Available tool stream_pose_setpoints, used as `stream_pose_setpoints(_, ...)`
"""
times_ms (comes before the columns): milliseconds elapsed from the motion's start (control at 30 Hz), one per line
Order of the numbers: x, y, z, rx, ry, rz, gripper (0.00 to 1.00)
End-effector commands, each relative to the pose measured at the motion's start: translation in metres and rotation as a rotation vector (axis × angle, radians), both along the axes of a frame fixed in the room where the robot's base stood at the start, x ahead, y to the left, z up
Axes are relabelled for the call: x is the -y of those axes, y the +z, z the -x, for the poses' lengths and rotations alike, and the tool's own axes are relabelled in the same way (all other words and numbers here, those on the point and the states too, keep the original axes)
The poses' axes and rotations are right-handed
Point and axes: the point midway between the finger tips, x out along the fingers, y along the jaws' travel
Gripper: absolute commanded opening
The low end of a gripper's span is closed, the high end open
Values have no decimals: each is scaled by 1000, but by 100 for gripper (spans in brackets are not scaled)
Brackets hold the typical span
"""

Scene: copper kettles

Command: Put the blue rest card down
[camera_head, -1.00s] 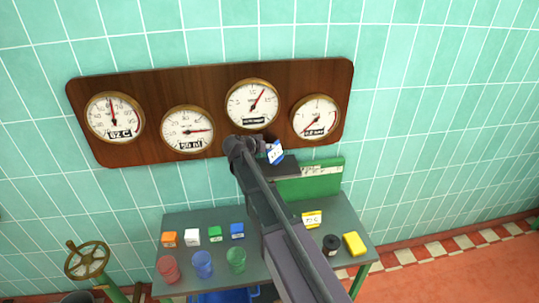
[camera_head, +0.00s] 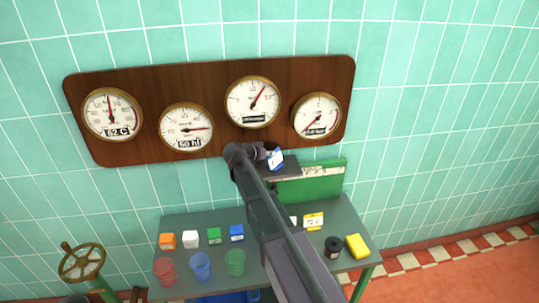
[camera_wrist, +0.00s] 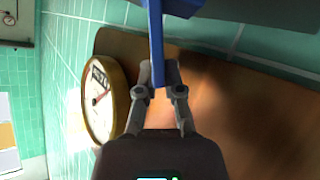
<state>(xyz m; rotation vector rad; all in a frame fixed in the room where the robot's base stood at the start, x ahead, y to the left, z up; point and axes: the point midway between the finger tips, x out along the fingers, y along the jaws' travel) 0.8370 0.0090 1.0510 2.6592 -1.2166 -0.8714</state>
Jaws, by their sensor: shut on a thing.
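The blue rest card (camera_head: 275,158) shows as a small blue and white card at the end of my arm, just below the gauge board. In the wrist view the blue card (camera_wrist: 156,40) is seen edge-on, upright between the fingertips. My gripper (camera_wrist: 158,75) is shut on it. In the head view my gripper (camera_head: 262,152) is mostly hidden behind my own wrist.
A wooden board (camera_head: 165,85) with several round gauges hangs on the tiled wall. The grey table (camera_head: 190,219) below holds coloured blocks, cups, a yellow card (camera_head: 313,221), a black round item (camera_head: 333,247) and a yellow block (camera_head: 356,246). A green board (camera_head: 325,180) stands at its back.

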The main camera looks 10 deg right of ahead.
Motion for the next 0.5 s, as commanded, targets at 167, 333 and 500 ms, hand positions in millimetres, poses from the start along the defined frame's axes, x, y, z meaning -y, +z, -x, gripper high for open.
stream_pose_setpoints(167, 0, -1, 0, 0, 0, 0, 45)
stream_pose_setpoints(333, 1, 0, 0, 0, -1, 1, 45)
stream_pose_setpoints(500, 1, 0, 0, 0, -1, 1, 45)
